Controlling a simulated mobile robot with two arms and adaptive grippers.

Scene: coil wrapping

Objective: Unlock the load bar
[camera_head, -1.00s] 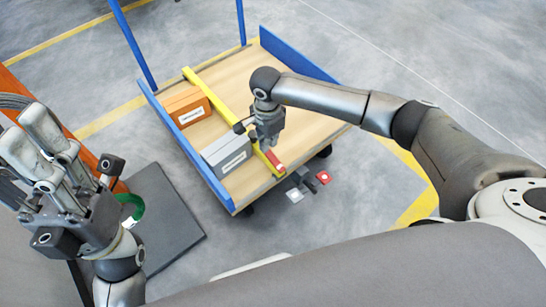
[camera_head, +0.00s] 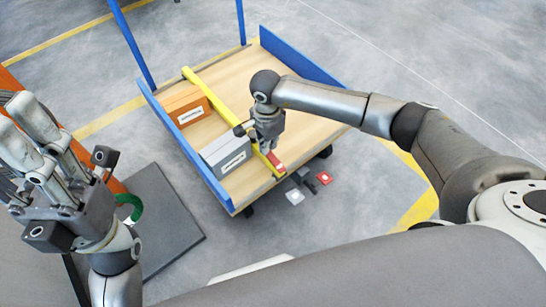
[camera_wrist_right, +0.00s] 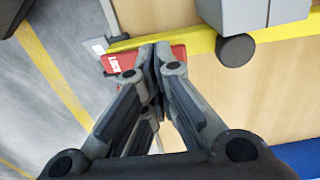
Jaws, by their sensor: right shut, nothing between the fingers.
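The yellow load bar (camera_head: 212,97) lies across the wooden cart deck. A red latch piece (camera_head: 278,161) sits at its near end. In the right wrist view the red piece (camera_wrist_right: 117,62) carries white lettering, seemingly "LOCK". My right gripper (camera_head: 267,147) is shut and empty, its fingertips at the red piece; the wrist view shows them (camera_wrist_right: 156,55) over it, hiding part of it. I cannot tell whether they touch it. A dark round knob (camera_wrist_right: 236,50) is beside the bar. My left gripper (camera_head: 28,128) is raised at the left, away from the cart; its opening is unclear.
A grey box (camera_head: 225,156) and an orange box (camera_head: 186,106) stand on the deck left of the bar. Blue side rails (camera_head: 300,57) edge the cart. Red and white pedals (camera_head: 323,177) project at its near edge. A dark mat (camera_head: 165,215) lies on the floor.

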